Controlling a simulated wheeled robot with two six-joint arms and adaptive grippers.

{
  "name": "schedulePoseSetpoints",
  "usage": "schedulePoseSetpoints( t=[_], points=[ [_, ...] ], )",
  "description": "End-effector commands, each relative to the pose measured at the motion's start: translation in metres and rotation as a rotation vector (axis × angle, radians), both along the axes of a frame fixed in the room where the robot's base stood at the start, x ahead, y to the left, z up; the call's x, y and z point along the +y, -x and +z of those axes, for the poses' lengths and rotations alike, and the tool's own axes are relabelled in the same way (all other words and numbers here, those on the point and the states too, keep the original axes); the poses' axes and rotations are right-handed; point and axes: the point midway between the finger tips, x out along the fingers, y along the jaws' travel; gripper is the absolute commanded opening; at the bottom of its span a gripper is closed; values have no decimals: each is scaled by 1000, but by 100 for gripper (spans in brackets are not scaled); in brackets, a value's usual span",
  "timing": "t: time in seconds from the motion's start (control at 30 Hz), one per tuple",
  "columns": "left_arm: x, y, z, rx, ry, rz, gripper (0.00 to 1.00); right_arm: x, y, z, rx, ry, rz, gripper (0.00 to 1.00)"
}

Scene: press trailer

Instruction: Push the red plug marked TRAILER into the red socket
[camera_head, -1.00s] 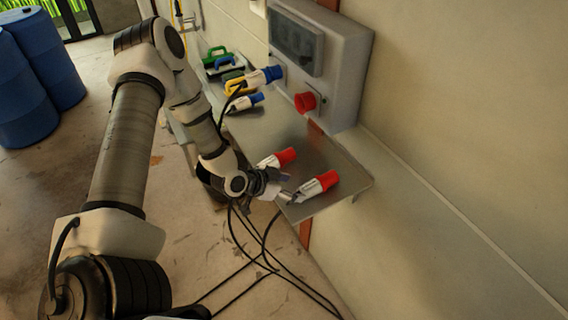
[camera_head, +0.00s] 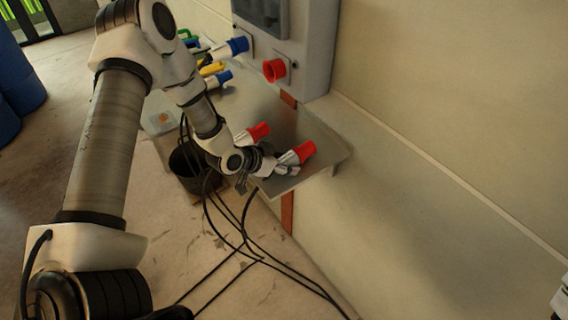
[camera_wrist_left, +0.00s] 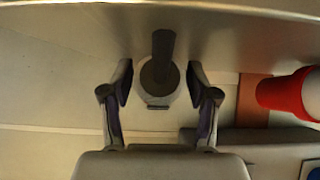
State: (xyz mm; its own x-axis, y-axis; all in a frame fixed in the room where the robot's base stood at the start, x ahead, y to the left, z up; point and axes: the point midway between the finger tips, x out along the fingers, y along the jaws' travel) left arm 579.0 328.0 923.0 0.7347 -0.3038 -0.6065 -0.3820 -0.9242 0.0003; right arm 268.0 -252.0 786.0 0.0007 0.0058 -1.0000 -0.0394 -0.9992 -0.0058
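Two red-and-white plugs lie on the metal shelf (camera_head: 290,120): a near one (camera_head: 304,150) by the front edge and a far one (camera_head: 258,131). I cannot read a TRAILER mark on either. The red socket (camera_head: 274,69) is on the grey wall box behind the shelf. My left gripper (camera_head: 283,168) is at the near plug's rear end. In the left wrist view the gripper (camera_wrist_left: 158,88) is open, its fingers either side of a pale round body with a dark stub (camera_wrist_left: 158,60), with gaps. Another red plug end (camera_wrist_left: 285,93) shows at right.
A blue plug (camera_head: 238,45) sits at the box, and another blue-ended plug (camera_head: 218,79) lies on the shelf. A dark bucket (camera_head: 190,168) stands below the shelf. Black cables (camera_head: 240,235) hang down to the floor. The wall at right is bare.

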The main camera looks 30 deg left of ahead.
Motion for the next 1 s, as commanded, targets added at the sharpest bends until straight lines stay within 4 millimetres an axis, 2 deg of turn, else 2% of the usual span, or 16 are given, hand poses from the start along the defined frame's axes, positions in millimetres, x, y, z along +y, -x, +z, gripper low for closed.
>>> schedulePoseSetpoints(
  t=[0.03,0.1,0.47,1.0],
  points=[
    [0,1,-1,2,0,-1,29,0,0,0,0,0,0,40],
    [0,1,-1,3,-1,-1,5,0,0,0,0,0,0,40],
    [0,2,-1,5,0,-1,4,0,0,1,0,0,0,40],
    [12,29,22,4,1,0,4,0,0,39,0,0,0,40]
  ],
)
